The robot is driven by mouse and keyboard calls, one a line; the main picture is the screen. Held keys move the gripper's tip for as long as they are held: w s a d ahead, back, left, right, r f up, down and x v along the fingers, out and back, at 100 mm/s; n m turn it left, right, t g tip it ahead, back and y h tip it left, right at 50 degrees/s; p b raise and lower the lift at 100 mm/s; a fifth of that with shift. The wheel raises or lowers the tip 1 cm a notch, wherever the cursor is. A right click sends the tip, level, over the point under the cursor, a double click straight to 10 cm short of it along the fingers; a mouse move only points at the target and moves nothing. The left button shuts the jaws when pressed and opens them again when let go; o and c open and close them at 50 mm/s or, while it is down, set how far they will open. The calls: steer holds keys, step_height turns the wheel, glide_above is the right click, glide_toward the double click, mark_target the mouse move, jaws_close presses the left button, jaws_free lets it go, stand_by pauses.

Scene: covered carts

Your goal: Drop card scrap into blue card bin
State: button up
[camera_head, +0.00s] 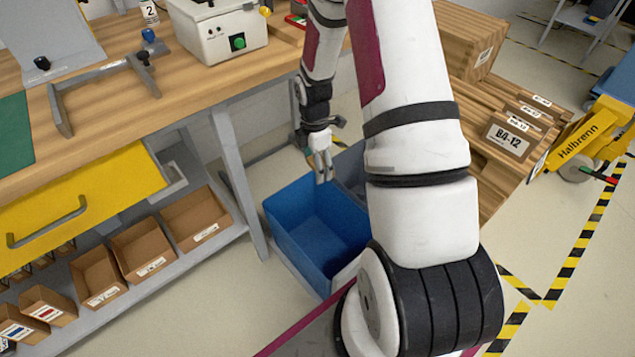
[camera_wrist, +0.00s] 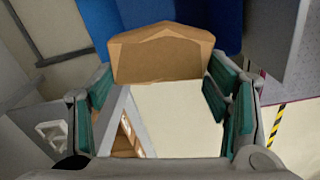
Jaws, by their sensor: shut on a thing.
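My gripper (camera_head: 322,168) hangs above the far part of the blue card bin (camera_head: 318,228) in the head view. In the wrist view, my gripper (camera_wrist: 165,95) has its teal-padded fingers on either side of a brown card scrap (camera_wrist: 160,55). The scrap is a folded-looking, flat-faced piece at the fingertips. The blue bin (camera_wrist: 218,22) shows behind the scrap in the wrist view. The scrap is too small to make out clearly in the head view. The bin looks open at the top, and my arm hides part of its right side.
A grey bin (camera_head: 350,168) stands beside the blue one, partly behind my arm. The wooden workbench (camera_head: 180,95) and its shelf of cardboard boxes (camera_head: 145,248) are left. Stacked wooden crates (camera_head: 500,135) and a yellow pallet truck (camera_head: 590,140) are right.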

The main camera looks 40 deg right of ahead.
step_height(320, 180, down, 11)
steer(key=d+n+b, duration=0.1)
steer(key=n+b, duration=0.1)
steer(key=b, duration=0.5)
steer(key=shift+s+d+r+b, duration=0.2)
steer(key=shift+s+d+b, duration=0.1)
steer(key=shift+s, duration=0.1)
steer(key=o, duration=0.9)
steer(key=shift+c, duration=0.2)
step_height(320, 180, up, 11)
steer(key=shift+f, duration=0.2)
steer(key=shift+r, duration=0.75)
